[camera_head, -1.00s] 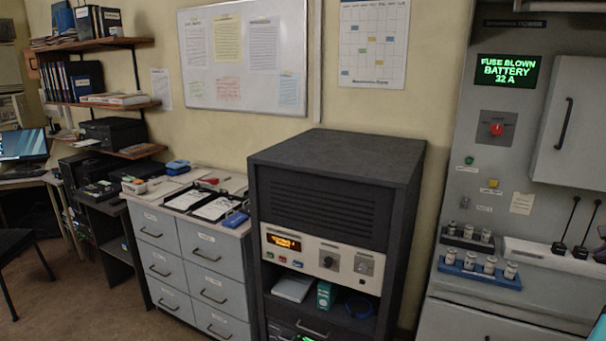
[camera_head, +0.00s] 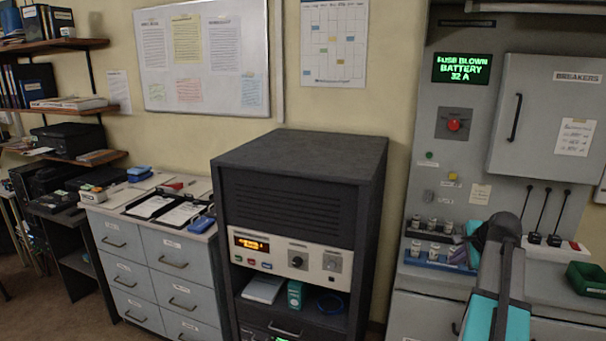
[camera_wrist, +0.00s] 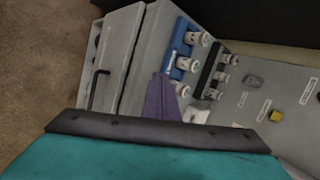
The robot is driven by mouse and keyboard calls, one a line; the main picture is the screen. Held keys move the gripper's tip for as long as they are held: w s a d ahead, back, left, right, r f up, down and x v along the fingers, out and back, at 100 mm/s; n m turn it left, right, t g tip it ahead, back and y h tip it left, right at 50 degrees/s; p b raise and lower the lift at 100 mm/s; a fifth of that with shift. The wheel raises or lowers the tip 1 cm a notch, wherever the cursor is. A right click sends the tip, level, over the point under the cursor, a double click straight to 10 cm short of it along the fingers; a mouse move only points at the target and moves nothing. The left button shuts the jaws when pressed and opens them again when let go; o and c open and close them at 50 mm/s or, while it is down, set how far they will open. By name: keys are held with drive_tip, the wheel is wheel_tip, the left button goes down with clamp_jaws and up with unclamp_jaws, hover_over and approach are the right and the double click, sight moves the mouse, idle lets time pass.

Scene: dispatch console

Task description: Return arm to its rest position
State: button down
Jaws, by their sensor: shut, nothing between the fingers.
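My arm (camera_head: 503,262), dark grey and teal, rises at the lower right of the head view in front of the grey fuse panel. Its far end bends over beside the fuse racks, and I cannot make out the fingertips there. In the wrist view my gripper (camera_wrist: 163,98) shows as a purple-grey wedge beyond a teal body with a black edge. It is shut with nothing held. A blue rack (camera_wrist: 178,72) with several white fuses lies beyond it, with a dark rack (camera_wrist: 206,75) of fuses beside that.
The panel display (camera_head: 463,69) reads "FUSE BLOWN BATTERY 32 A". A red knob (camera_head: 453,125) sits below it, left of the breakers door (camera_head: 545,120). A green bin (camera_head: 587,278) stands at far right. A dark equipment cabinet (camera_head: 300,160) and grey drawers (camera_head: 160,262) stand left.

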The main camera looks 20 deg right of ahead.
drive_tip(key=w+a+f+n+g+y, duration=0.2)
drive_tip(key=w+a+f, duration=0.1)
drive_tip(key=a+f, duration=1.1)
drive_tip(key=w+a+f+n+g+y, duration=0.2)
drive_tip(key=w+a+f+n, duration=0.15)
drive_tip(key=a+f, duration=1)
drive_tip(key=s+a+f+n+g, duration=0.3)
drive_tip(key=s+a+f, duration=0.5)
drive_tip(key=a+f, duration=0.3)
drive_tip(key=s+a+f+n+g, duration=0.35)
drive_tip(key=s+a+f, duration=0.6)
drive_tip(key=a, duration=0.35)
drive_tip(key=s+a+f+n+g+h, duration=0.1)
drive_tip(key=s+f+n, duration=0.2)
drive_tip(key=s+n, duration=0.2)
drive_tip(key=s+a+f+n+g+h, duration=0.1)
drive_tip(key=s+f+n, duration=0.1)
drive_tip(key=s+n, duration=0.4)
drive_tip(key=s, duration=0.5)
drive_tip(key=shift+s+f, duration=0.35)
drive_tip(key=shift+f, duration=0.05)
